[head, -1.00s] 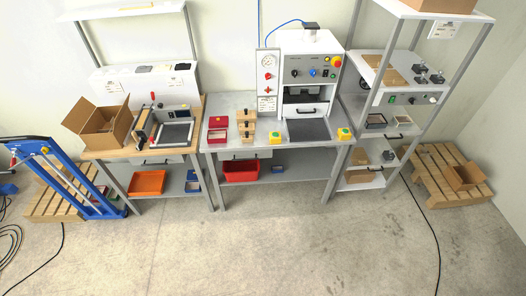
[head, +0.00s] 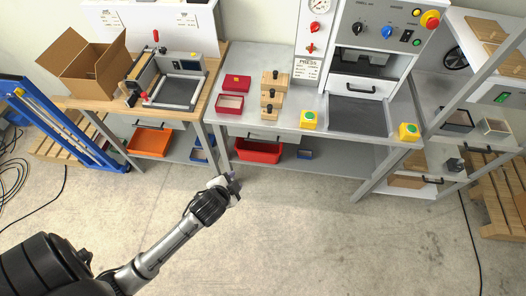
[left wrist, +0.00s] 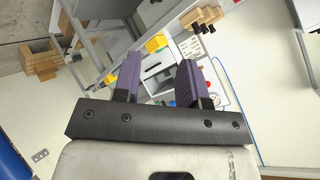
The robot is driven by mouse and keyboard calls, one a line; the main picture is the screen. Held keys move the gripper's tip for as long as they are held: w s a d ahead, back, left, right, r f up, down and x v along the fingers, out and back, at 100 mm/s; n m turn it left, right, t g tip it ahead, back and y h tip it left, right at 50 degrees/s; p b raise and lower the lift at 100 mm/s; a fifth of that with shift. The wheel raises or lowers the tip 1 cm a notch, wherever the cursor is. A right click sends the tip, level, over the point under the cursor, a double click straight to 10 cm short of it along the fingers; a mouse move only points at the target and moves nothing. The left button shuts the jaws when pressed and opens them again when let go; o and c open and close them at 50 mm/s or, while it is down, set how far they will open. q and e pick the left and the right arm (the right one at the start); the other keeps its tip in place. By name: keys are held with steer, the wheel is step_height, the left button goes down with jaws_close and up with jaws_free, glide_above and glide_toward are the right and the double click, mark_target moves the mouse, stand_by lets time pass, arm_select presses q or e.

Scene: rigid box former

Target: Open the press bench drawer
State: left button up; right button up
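The press bench (head: 262,88) stands in the middle of the head view, with the white press (head: 372,50) on it. The bench drawer (head: 258,133) sits under the bench top's left part. Its front looks flush and shut, with a dark bar handle. My left gripper (head: 232,188) is over the floor in front of the bench, below and left of the drawer, apart from it. In the left wrist view its two purple-grey fingers (left wrist: 160,80) stand apart with nothing between them. My right gripper is out of view.
On the bench are red boxes (head: 230,103), wooden blocks (head: 272,95) and yellow button boxes (head: 309,119). A red bin (head: 258,151) sits on the lower shelf. A wooden bench (head: 213,70) stands left, a rack (head: 452,115) right. The floor in front is clear.

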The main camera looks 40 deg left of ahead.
arm_select(q)
steer(key=w+a+f+m+t+y+b, duration=0.1)
steer(key=w+a+f+m+t+b, duration=0.1)
steer(key=w+f+b, duration=0.3)
steer(key=w+a+f+m+t+b, duration=0.2)
steer(key=w+a+f+b, duration=0.1)
steer(key=f+b, duration=0.45)
steer(key=m+t+h+b, duration=0.1)
steer(key=m+t+b, duration=0.4)
steer(key=b, duration=0.8)
glide_toward(267, 135)
steer(key=shift+m+g+h, duration=0.4)
steer(key=shift+m+g, duration=0.2)
steer(key=shift+m, duration=0.1)
steer(key=shift+w+a+r+b, duration=0.2)
steer(key=shift+w+b, duration=0.45)
steer(key=shift+w, duration=0.3)
steer(key=shift+w+a+r+b, duration=0.1)
steer(key=shift+w+r+b, duration=0.15)
steer(key=shift+w+b, duration=0.5)
steer(key=shift+w+a+r+b, duration=0.2)
steer(key=shift+w+b, duration=0.3)
steer(key=shift+w, duration=0.6)
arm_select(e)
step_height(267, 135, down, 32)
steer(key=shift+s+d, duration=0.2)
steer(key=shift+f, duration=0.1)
